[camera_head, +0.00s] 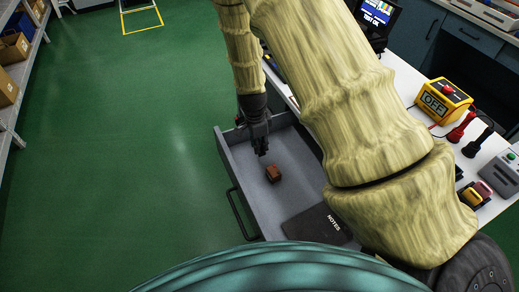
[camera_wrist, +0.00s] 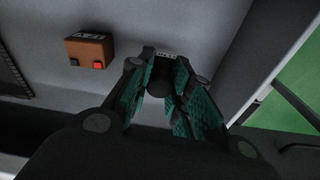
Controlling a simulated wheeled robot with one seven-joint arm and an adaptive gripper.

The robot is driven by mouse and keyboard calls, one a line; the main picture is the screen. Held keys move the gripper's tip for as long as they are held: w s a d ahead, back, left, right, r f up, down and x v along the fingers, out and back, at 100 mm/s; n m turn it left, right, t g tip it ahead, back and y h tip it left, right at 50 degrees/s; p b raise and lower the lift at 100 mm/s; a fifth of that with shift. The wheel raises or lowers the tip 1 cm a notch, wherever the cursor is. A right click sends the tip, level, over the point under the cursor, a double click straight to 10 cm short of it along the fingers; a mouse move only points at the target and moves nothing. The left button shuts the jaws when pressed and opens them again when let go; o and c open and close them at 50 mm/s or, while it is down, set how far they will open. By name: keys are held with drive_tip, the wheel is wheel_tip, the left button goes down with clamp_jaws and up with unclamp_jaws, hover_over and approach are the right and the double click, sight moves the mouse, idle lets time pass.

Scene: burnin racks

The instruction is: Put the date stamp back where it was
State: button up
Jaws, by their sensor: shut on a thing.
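My gripper (camera_head: 261,150) is inside the open grey drawer (camera_head: 228,165), pointing down, to the upper left of a brown block. In the wrist view its teal-padded fingers (camera_wrist: 162,82) are shut on a small dark thing with a pale marked strip (camera_wrist: 166,54), which looks like the date stamp. The fingers hide most of it, and I cannot tell whether it touches the drawer floor. In the head view it cannot be made out.
The brown block (camera_head: 273,173) lies in the drawer; the wrist view shows a red and a black button on it. A dark NOTES book (camera_head: 318,224) lies at the drawer's near end. The worktop holds a yellow OFF box (camera_head: 440,100). Green floor is clear at left.

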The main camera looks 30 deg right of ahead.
drive_tip(key=shift+f+p, duration=0.3)
drive_tip(key=shift+f, duration=1.55)
drive_tip(key=o, duration=0.8)
drive_tip(key=shift+f, duration=0.15)
drive_tip(key=shift+a+r+b, duration=0.2)
drive_tip(key=shift+r+b, duration=0.1)
drive_tip(key=shift+r, duration=1.75)
drive_tip(key=shift+a+r+b, duration=0.15)
drive_tip(key=shift+r+b, duration=0.2)
drive_tip(key=shift+r, duration=1.7)
drive_tip(key=shift+a+r+b, duration=0.2)
drive_tip(key=shift+r+b, duration=0.1)
drive_tip(key=shift+r, duration=1.75)
